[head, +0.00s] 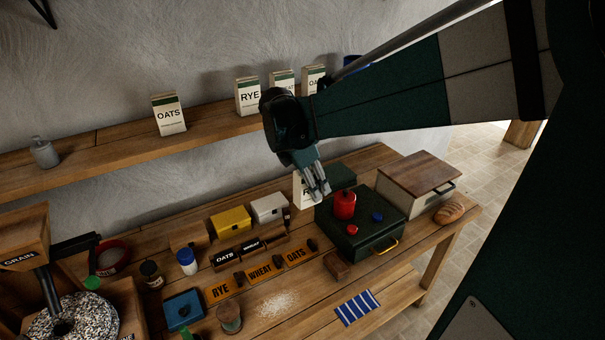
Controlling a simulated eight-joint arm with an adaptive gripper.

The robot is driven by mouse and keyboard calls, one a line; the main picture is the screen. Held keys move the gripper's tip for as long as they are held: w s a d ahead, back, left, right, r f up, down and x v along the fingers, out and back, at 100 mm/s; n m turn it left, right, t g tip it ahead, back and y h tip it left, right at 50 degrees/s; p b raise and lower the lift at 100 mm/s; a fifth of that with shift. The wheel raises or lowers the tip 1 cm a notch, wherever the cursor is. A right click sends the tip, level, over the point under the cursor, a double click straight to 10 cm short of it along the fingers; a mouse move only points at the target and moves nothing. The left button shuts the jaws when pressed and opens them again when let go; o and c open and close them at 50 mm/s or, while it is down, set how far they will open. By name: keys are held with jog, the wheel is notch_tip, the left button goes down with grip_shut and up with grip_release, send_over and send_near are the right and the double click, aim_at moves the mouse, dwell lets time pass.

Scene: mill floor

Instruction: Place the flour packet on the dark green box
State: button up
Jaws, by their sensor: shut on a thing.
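My gripper (317,183) points down over the back of the bench and is shut on a white flour packet (299,191). The packet is upright, its label mostly hidden behind the fingers; an "R" shows. I cannot tell whether its base touches the bench. The large dark green box (338,238) with a yellow handle stands just to the right and nearer the camera. A red canister (345,205), a small red thing (352,230) and a small blue thing (377,217) are on its lid. A smaller dark green box (342,175) sits behind it, right of my gripper.
A brown-topped cream bin (420,172) and a loaf (449,212) are at the right. Yellow (231,221) and white (269,207) boxes stand left of the packet. Orange labels and a striped cloth (357,308) lie in front. The wall shelf (110,150) holds several packets.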

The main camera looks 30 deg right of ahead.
jog(key=w+d+p, duration=0.1)
jog(key=w+d, duration=0.2)
jog(key=d, duration=0.4)
jog(key=w+d+p, duration=0.1)
jog(key=w+d, duration=0.1)
jog(key=d, duration=0.6)
jog(key=p, duration=0.2)
send_over(368, 197)
notch_tip(368, 197, down, 6)
jog(key=shift+f, duration=0.5)
jog(key=shift+a+f, duration=0.1)
jog(key=shift+f, duration=2.8)
jog(key=shift+f, duration=0.1)
jog(key=shift+f, duration=2)
jog(key=shift+f, duration=0.1)
